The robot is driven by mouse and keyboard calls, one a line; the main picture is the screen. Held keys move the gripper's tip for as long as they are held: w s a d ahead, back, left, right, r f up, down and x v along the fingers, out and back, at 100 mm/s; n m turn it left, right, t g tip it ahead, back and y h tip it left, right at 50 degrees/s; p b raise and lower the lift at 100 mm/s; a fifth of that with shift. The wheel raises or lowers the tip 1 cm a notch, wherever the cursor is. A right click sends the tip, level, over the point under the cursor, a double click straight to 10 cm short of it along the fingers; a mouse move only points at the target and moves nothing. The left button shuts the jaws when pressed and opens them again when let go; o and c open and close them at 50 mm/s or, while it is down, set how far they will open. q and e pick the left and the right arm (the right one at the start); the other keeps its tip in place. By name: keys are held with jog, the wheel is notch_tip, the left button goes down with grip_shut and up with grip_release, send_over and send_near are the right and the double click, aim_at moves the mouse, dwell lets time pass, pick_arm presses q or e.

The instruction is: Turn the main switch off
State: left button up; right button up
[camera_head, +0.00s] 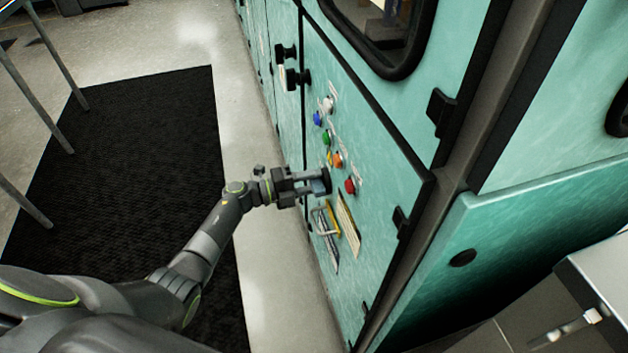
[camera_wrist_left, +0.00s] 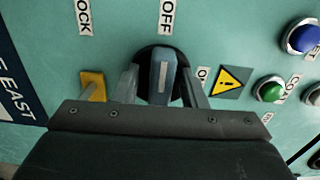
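The main switch is a blue-grey knob with a white line on a round black base, on the teal cabinet panel. In the left wrist view the switch (camera_wrist_left: 163,76) stands upright in the picture, its white line pointing toward the OFF label (camera_wrist_left: 166,17). My left gripper (camera_wrist_left: 162,88) has one finger on each side of the knob, with a narrow dark gap showing, so it looks open around it. In the head view my left gripper (camera_head: 308,186) is at the panel, with the switch (camera_head: 320,187) partly hidden between its fingers. My right gripper is not in view.
Near the switch are a red button (camera_head: 350,186), an orange button (camera_head: 338,160), a green button (camera_head: 326,138) and a blue button (camera_head: 317,118). A yellow padlock-like part (camera_head: 322,220) is just below. A black mat (camera_head: 130,170) lies on the floor at left.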

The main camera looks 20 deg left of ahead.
pick_arm(q)
jog(key=shift+s+a, duration=0.2)
jog(key=shift+a, duration=0.15)
jog(key=b+v, duration=0.2)
jog(key=v, duration=1.4)
jog(key=shift+s+a, duration=0.2)
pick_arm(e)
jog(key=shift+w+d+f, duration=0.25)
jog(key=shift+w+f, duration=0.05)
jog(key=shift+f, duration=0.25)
